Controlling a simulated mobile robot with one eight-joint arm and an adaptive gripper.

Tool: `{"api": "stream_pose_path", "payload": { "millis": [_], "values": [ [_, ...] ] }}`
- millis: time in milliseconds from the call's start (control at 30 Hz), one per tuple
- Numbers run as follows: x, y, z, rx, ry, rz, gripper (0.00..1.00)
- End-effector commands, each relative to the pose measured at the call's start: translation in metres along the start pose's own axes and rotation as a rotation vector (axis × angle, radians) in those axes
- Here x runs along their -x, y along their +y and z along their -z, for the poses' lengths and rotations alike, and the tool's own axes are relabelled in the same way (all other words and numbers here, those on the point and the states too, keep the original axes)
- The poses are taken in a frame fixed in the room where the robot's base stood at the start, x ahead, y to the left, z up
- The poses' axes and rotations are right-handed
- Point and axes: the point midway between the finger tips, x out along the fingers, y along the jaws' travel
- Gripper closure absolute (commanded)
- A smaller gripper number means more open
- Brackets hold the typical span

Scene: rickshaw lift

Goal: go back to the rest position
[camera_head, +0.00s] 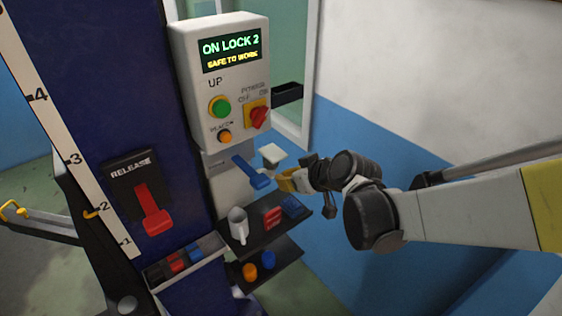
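My arm reaches in from the right edge of the head view. My gripper (290,183), with a yellow part at its tip, is in front of the lift column, below the control box. Its tip is just right of a blue lever (252,174); I cannot tell whether they touch. A small white piece (272,154) shows just above the tip. The fingers are small and partly hidden by the wrist, so their opening does not show.
The control box (222,85) reads "ON LOCK 2, SAFE TO WORK". A red release lever (152,212) is at left. The blue-and-white wall (420,110) is behind my arm.

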Motion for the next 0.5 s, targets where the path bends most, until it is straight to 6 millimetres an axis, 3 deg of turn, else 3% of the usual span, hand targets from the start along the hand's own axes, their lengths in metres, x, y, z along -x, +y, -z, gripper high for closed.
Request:
{"api": "stream_pose_path", "payload": {
  "millis": [267,367,500],
  "values": [
    [0.006,0.0,-0.006,-0.015,-0.013,-0.01,1.0],
    [0.023,0.001,-0.02,-0.053,-0.047,-0.039,1.0],
    [0.061,0.002,-0.057,-0.145,-0.121,-0.114,1.0]
  ]
}}
